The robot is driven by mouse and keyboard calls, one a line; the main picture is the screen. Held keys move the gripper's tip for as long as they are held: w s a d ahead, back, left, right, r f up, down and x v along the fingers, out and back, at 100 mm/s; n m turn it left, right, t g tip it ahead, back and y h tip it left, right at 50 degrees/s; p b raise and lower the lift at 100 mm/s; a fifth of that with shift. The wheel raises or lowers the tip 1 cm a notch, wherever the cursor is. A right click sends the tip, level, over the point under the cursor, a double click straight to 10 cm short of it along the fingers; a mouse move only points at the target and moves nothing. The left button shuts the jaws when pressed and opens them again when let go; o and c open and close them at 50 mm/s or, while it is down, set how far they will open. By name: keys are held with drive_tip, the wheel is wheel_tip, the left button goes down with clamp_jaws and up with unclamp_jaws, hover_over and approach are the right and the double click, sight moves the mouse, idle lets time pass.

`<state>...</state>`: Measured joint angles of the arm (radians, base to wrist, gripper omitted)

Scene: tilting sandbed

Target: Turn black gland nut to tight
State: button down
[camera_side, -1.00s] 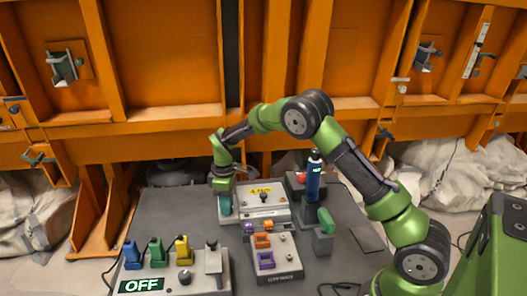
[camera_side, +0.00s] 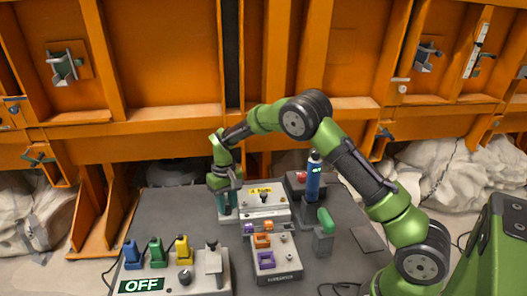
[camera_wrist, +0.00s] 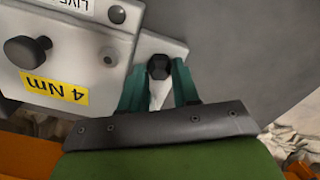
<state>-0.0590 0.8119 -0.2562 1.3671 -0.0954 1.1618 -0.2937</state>
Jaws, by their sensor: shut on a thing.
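The black gland nut (camera_wrist: 160,67) shows in the wrist view at the corner of a light grey box (camera_wrist: 75,38). My gripper (camera_wrist: 157,74) has its two teal fingers on either side of the nut, shut on it. In the side view my gripper (camera_side: 227,208) points down at the left end of the same box (camera_side: 264,225), and its fingers hide the nut there. The nut's tightness cannot be read from these views.
The box carries a yellow "4 Nm" label (camera_wrist: 54,87) and a black knob (camera_wrist: 27,50). In the side view, a panel with an OFF display (camera_side: 141,286) and coloured levers stands front left. A blue cylinder (camera_side: 313,178) stands to the right. Orange walls rise behind.

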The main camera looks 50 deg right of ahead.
drive_tip(key=m, duration=0.4)
drive_tip(key=shift+m, duration=0.3)
drive_tip(key=shift+r+m, duration=0.1)
drive_tip(key=shift+m, duration=1.9)
drive_tip(key=c, duration=0.8)
unclamp_jaws()
drive_tip(key=shift+s+d, duration=0.1)
